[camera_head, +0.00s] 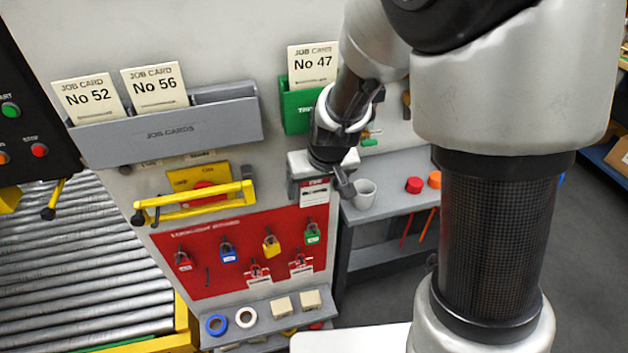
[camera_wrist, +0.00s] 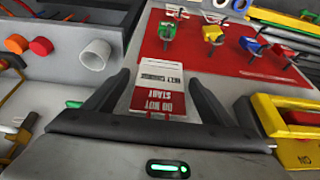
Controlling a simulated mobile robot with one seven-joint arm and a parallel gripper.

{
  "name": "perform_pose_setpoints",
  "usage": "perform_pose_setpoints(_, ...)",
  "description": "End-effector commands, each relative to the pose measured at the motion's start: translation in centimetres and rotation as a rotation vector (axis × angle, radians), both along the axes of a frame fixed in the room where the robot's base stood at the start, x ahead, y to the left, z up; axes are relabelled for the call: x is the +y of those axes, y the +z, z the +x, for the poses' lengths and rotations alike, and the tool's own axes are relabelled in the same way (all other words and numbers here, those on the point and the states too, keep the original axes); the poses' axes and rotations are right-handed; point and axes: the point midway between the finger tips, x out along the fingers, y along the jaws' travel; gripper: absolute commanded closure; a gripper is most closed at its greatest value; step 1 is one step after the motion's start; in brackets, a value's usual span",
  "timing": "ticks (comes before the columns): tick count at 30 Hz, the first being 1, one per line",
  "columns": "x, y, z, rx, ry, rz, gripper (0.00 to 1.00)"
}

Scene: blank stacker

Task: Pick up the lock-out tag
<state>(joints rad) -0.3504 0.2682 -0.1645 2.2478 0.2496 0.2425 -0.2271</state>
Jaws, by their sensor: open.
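The lock-out tag (camera_head: 314,193) is a white card with a red band, upright against the grey panel edge just below my gripper (camera_head: 322,181). In the wrist view the tag (camera_wrist: 157,76) reads "DO NOT START" upside down and lies between the two dark fingers of my gripper (camera_wrist: 156,78). The fingers are apart, one on each side of it. I see no clear contact with either finger. In the head view my gripper covers the tag's top. Two similar tags (camera_head: 257,273) hang lower on the red lockout board (camera_head: 206,276).
Coloured padlocks (camera_head: 270,246) hang on the red board. A yellow handle (camera_head: 195,203) juts out left of my gripper. A white cup (camera_head: 364,193) and a red cap (camera_head: 414,185) stand on the grey shelf to the right. Job-card holders (camera_head: 168,130) are above.

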Motion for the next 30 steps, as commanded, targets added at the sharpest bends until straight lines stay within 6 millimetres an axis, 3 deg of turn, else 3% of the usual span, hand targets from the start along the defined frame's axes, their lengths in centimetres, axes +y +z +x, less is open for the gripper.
perform_pose_setpoints(2,0.0,0.0,0.0,0.0,0.0,0.0,0.23)
perform_pose_setpoints(10,0.0,0.0,0.0,0.0,-0.001,0.0,0.67)
perform_pose_setpoints(19,0.0,0.3,0.0,-0.001,-0.001,0.001,0.68)
perform_pose_setpoints(25,0.0,2.0,0.0,-0.003,0.0,0.001,0.68)
perform_pose_setpoints(30,-0.8,1.6,-3.1,0.0,-0.001,0.002,0.68)
